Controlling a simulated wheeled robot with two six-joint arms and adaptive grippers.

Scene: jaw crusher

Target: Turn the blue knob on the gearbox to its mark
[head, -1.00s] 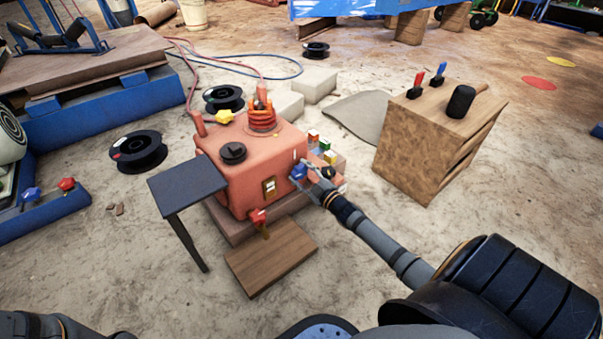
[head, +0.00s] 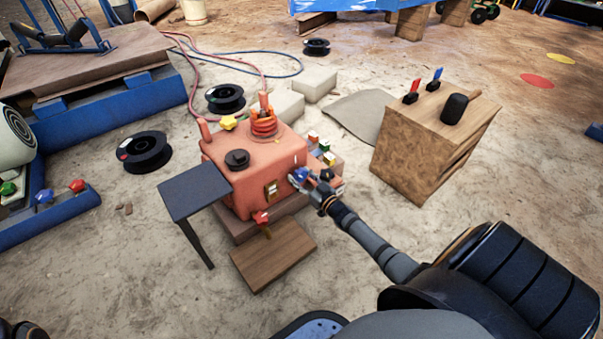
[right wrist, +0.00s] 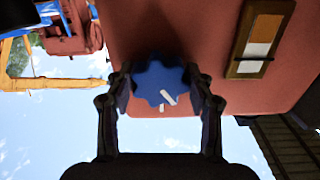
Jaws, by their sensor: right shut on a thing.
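The orange-red gearbox (head: 240,185) stands on the ground left of my right arm. Its blue knob (head: 300,174) is on the side facing my right gripper (head: 311,182). In the right wrist view, the lobed blue knob (right wrist: 158,82) sits between the two fingers of my right gripper (right wrist: 163,88), which is shut on it. A white pointer line (right wrist: 168,97) on the knob slants toward the lower right. A short white mark (right wrist: 162,108) shows on the gearbox face just below the knob, and the pointer is not parallel to it. My left gripper is out of view.
A red knob (head: 261,217) sits low on the gearbox and a yellow knob (head: 229,122) on top. A dark side table (head: 195,190) stands at left, a wooden board (head: 272,255) in front. A wooden cabinet (head: 410,155) stands at right.

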